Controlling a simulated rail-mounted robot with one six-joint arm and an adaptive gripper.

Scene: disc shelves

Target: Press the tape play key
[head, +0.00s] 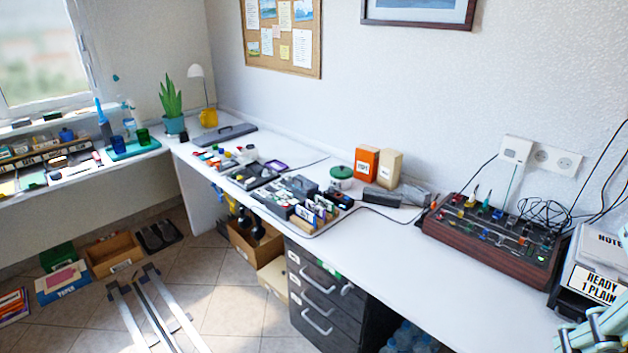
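A dark device with small grey and light parts on top (283,199) lies mid-desk and may be the tape machine. Another dark flat unit (250,174) lies just left of it. The keys are too small to tell apart, so I cannot pick out the play key. Pale green parts at the bottom right corner look like my arm, cut off by the frame edge. I cannot make out my gripper's fingers, and nothing of mine is near the dark devices.
A wooden-sided panel with coloured knobs (470,247) and loose cables stands on the right. An orange box (366,163) and a beige box (389,168) stand by the wall. White desk top (390,262) is bare in front of the panel.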

